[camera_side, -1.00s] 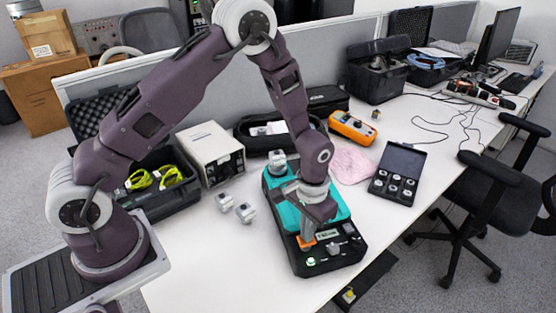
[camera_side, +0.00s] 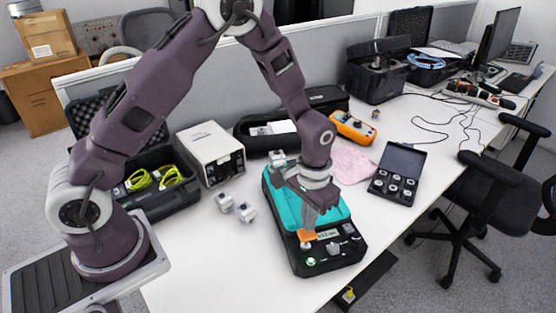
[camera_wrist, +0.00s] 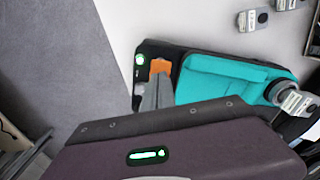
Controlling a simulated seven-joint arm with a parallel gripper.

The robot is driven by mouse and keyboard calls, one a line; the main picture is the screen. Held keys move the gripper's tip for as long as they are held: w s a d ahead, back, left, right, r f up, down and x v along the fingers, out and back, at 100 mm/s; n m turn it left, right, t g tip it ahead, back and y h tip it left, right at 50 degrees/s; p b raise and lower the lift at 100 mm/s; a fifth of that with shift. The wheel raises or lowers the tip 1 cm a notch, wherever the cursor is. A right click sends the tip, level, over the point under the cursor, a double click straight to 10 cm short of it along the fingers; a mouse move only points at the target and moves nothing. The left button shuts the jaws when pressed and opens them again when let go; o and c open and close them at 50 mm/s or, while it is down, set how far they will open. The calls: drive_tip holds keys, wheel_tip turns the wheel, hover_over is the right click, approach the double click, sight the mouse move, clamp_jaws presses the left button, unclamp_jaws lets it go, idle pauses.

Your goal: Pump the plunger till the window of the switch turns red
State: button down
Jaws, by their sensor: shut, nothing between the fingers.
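The teal-and-black device (camera_side: 345,258) stands on the white table. An orange block (camera_side: 307,237), which may be the plunger, sits at its front left by a small lit display (camera_side: 328,234). A round window (camera_side: 311,261) glowing green is in front of it; it also shows green in the wrist view (camera_wrist: 139,58). My gripper (camera_side: 308,226) is shut and empty, pointing down right at the orange block. In the wrist view the grey fingers (camera_wrist: 157,92) end at the orange block (camera_wrist: 160,67); I cannot tell whether they touch it.
Grey knobs (camera_side: 333,249) stand beside the block on the device. Small grey blocks (camera_side: 246,212) lie left of it. An open black case (camera_side: 392,185) of round pieces, a pink cloth (camera_side: 350,165) and an orange meter (camera_side: 352,127) lie behind and to the right.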

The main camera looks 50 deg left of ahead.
drive_tip(key=shift+f, duration=0.1)
idle(0.7)
drive_tip(key=shift+f, duration=2.25)
drive_tip(key=shift+r, duration=2.35)
drive_tip(key=s+a+r+t, duration=0.15)
drive_tip(key=s+r, duration=0.25)
drive_tip(key=r, duration=0.7)
drive_tip(key=s+a+r+t, duration=0.15)
drive_tip(key=s+r, duration=0.25)
drive_tip(key=r, duration=0.7)
drive_tip(key=s+a+r+t, duration=0.1)
drive_tip(key=s+r, duration=0.1)
drive_tip(key=s, duration=0.5)
drive_tip(key=s+a+r+t, duration=0.1)
drive_tip(key=s+a+r, duration=0.1)
drive_tip(key=s, duration=0.5)
drive_tip(key=shift+s+t, duration=0.25)
drive_tip(key=shift+t, duration=0.05)
